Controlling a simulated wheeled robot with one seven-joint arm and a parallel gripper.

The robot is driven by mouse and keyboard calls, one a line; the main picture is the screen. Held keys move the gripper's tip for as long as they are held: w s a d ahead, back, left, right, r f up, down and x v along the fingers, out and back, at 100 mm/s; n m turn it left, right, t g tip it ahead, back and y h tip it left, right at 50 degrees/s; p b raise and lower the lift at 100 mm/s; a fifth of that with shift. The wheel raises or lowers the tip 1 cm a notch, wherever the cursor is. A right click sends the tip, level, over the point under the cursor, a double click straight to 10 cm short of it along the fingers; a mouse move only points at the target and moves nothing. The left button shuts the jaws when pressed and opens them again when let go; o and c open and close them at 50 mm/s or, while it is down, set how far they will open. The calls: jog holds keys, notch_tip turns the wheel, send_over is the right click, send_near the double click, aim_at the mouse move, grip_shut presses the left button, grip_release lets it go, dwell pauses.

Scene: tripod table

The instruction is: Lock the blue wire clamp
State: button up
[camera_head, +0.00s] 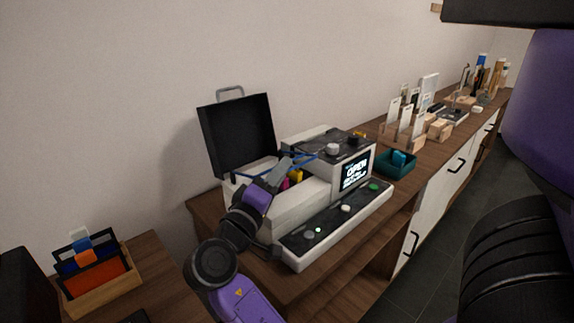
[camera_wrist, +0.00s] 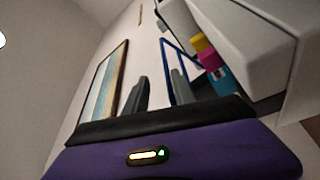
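The blue wire clamp (camera_head: 305,157) is a thin blue bar raised across the open top of a white printer-like machine (camera_head: 290,210). In the wrist view the clamp (camera_wrist: 165,58) is a blue loop just beyond my right finger, which covers part of it. My gripper (camera_head: 287,164) reaches over the opening from the front left, close to the clamp. In the wrist view my gripper (camera_wrist: 160,82) has its two fingers apart with nothing between them. I cannot tell whether a finger touches the wire. Magenta and yellow cartridges (camera_head: 295,176) sit in the opening.
The machine's black lid (camera_head: 237,135) stands open behind. Its screen (camera_head: 355,170) reads "OPEN". A teal tray (camera_head: 397,164) and wooden holders (camera_head: 402,136) stand to the right on the counter. A wooden rack (camera_head: 100,285) stands at the lower left.

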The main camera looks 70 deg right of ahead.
jog(key=shift+v, duration=1.7)
jog(key=f+b+v, duration=0.1)
jog(key=v, duration=0.8)
jog(key=shift+w, duration=0.15)
jog(key=shift+d, duration=0.15)
